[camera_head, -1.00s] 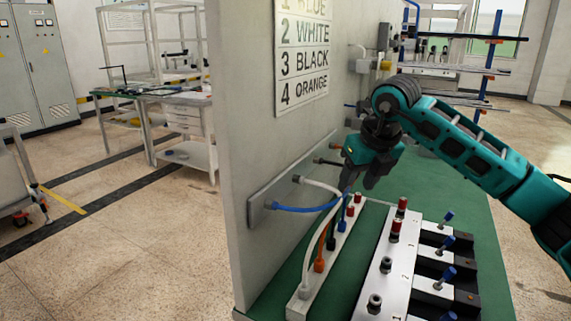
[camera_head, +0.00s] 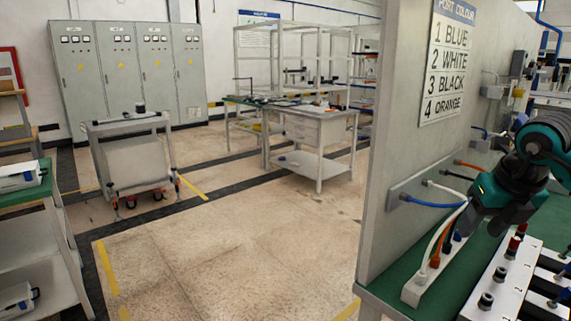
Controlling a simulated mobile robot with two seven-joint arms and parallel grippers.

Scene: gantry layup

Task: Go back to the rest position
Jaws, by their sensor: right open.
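My right gripper (camera_head: 487,220) is at the right edge area, beside the grey upright panel (camera_head: 385,170) and above the green bench top (camera_head: 385,285). Its jaws are open and point down, with nothing seen between them. A blue cable (camera_head: 430,204), a white cable (camera_head: 441,231) and an orange cable (camera_head: 436,259) show; the gripper hides part of the strip's far end. My left gripper is not in view.
A white block (camera_head: 500,275) with red and black terminals lies right of the strip. A sign (camera_head: 452,60) on the panel lists port colours. A cart (camera_head: 133,160), a workbench (camera_head: 318,130) and cabinets (camera_head: 130,75) stand behind. The floor (camera_head: 240,245) left of the panel is clear.

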